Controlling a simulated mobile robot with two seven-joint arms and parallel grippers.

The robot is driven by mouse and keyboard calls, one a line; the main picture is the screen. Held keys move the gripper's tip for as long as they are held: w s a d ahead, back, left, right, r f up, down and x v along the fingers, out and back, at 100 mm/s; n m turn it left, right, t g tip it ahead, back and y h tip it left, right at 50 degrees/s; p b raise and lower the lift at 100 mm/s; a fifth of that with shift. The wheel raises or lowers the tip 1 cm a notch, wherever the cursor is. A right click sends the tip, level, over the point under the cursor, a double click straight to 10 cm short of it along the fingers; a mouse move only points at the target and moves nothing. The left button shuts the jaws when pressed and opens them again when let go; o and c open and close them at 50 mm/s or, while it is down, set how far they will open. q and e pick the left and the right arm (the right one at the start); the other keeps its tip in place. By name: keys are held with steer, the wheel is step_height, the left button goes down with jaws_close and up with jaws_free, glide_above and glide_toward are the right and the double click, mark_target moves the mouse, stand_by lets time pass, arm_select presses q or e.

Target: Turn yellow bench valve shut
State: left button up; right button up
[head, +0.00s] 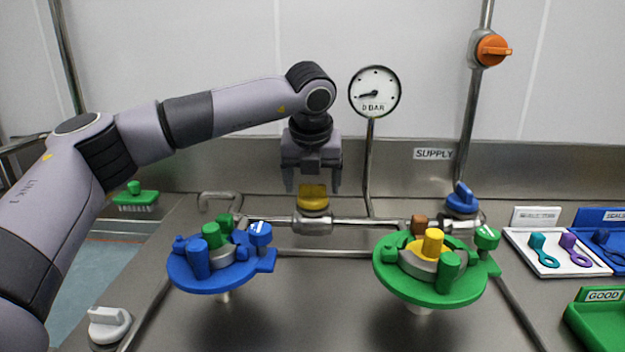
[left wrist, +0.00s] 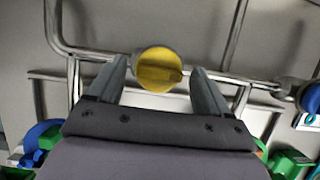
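The yellow bench valve (head: 313,197) sits on the pipe at the back middle of the bench. In the left wrist view its round yellow knob (left wrist: 157,69) lies between my fingertips, with its raised grip bar pointing to the right. My left gripper (head: 311,188) points down over the valve, one finger on each side. It is open, and gaps show between the fingers and the knob in the left wrist view (left wrist: 158,78). My right gripper is in neither view.
A pressure gauge (head: 374,92) stands behind the valve. A blue valve (head: 462,199) is to the right and an orange valve (head: 491,49) is high on the wall pipe. A blue round fixture (head: 205,282) and a green one (head: 430,292) stand in front.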

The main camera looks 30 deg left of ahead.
arm_select(q)
steer(key=c, duration=0.9)
